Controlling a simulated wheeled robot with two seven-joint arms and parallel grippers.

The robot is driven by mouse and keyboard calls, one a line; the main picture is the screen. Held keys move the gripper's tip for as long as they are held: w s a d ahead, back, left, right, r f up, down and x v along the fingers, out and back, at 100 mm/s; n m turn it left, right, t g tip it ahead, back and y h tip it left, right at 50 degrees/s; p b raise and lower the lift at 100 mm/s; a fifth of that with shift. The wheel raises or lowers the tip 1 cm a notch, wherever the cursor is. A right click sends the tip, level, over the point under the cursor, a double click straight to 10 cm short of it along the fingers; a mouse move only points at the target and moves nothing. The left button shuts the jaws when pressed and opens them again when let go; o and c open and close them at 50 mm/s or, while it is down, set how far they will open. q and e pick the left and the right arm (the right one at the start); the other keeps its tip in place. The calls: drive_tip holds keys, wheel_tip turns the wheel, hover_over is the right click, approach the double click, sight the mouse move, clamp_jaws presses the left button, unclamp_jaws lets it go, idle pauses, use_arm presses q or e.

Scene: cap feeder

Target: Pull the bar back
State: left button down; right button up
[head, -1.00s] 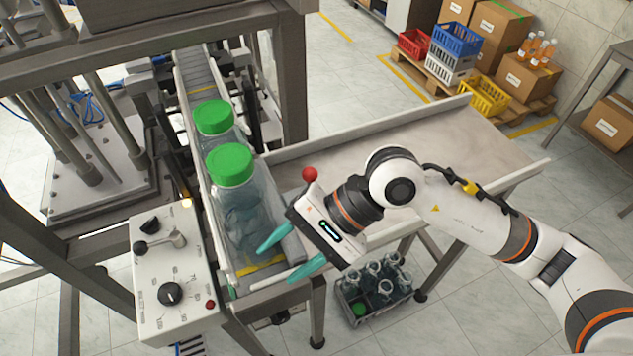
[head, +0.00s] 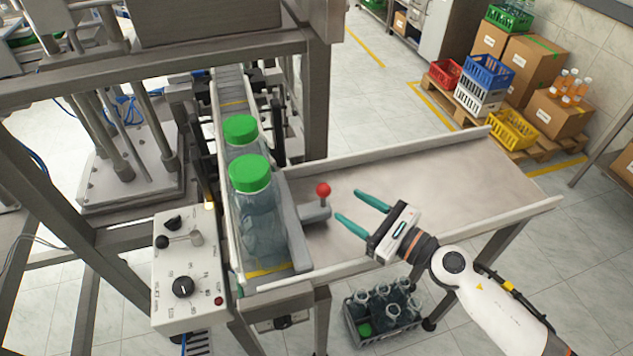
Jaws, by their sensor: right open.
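The grey bar (head: 292,226) lies along the right side of the conveyor, beside two clear jars with green lids, the nearer (head: 258,210) and the farther (head: 240,132). A short grey handle (head: 315,212) with a red ball knob (head: 323,190) sticks out from the bar over the metal side table (head: 420,190). My right gripper (head: 354,212) is open and empty over the table, its teal fingers pointing left toward the handle, apart from it. My left gripper is not in view.
A control box (head: 187,268) with knobs stands left of the conveyor. The machine frame (head: 318,110) rises behind the bar. A crate of bottles (head: 385,318) sits on the floor below the table. The table's right part is clear.

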sight(318, 186)
drive_tip(key=p+x, duration=0.2)
drive_tip(key=x, duration=0.7)
drive_tip(key=shift+a+r, duration=0.15)
drive_tip(key=shift+w+a, duration=0.25)
drive_tip(key=shift+a, duration=0.1)
clamp_jaws()
